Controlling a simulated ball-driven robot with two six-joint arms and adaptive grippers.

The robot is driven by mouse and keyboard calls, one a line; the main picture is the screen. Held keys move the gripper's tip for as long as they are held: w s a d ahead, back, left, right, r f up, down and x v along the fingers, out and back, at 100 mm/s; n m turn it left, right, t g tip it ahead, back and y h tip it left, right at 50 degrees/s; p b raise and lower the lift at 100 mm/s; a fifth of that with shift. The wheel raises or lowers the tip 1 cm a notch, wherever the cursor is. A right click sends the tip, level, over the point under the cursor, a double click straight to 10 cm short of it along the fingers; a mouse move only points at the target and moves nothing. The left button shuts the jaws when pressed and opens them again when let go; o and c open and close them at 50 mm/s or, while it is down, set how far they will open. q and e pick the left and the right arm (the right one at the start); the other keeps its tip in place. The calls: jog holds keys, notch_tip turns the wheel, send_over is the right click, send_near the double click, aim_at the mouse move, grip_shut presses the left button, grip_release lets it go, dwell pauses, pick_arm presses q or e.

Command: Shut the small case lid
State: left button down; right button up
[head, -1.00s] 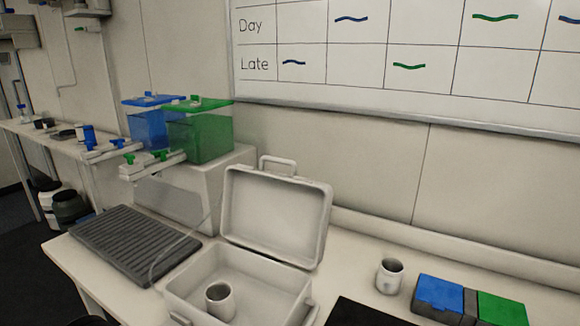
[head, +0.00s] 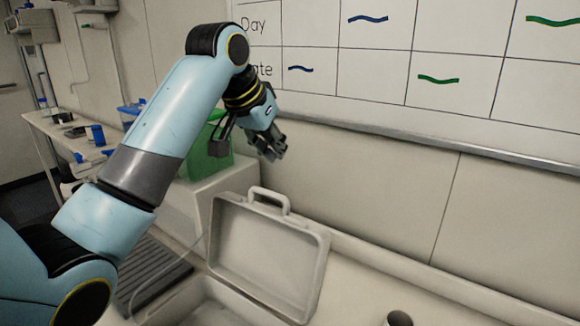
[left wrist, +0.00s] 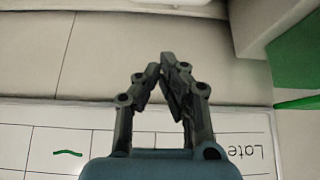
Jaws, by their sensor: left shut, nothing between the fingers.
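The small case has its pale grey lid (head: 265,255) standing open, tilted back from the base, with a carry handle (head: 270,198) on its upper edge. The case base (head: 215,303) is cut off by the bottom edge of the head view. My left gripper (head: 274,153) is above and behind the lid, in front of the wall, apart from the lid. Its fingers are shut and empty, and they also show in the left wrist view (left wrist: 160,72). My right gripper is not in view.
A green tank (head: 217,150) on a pale box stands behind my left arm. A ribbed dark grey mat (head: 155,270) lies left of the case. A cup (head: 399,318) stands at the lower right. The whiteboard (head: 400,60) hangs on the wall behind.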

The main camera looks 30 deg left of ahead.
pick_arm(q)
notch_tip(320, 180, down, 8)
jog(key=p, duration=0.4)
jog(key=shift+w+r, duration=0.25)
jog(key=shift+w, duration=0.15)
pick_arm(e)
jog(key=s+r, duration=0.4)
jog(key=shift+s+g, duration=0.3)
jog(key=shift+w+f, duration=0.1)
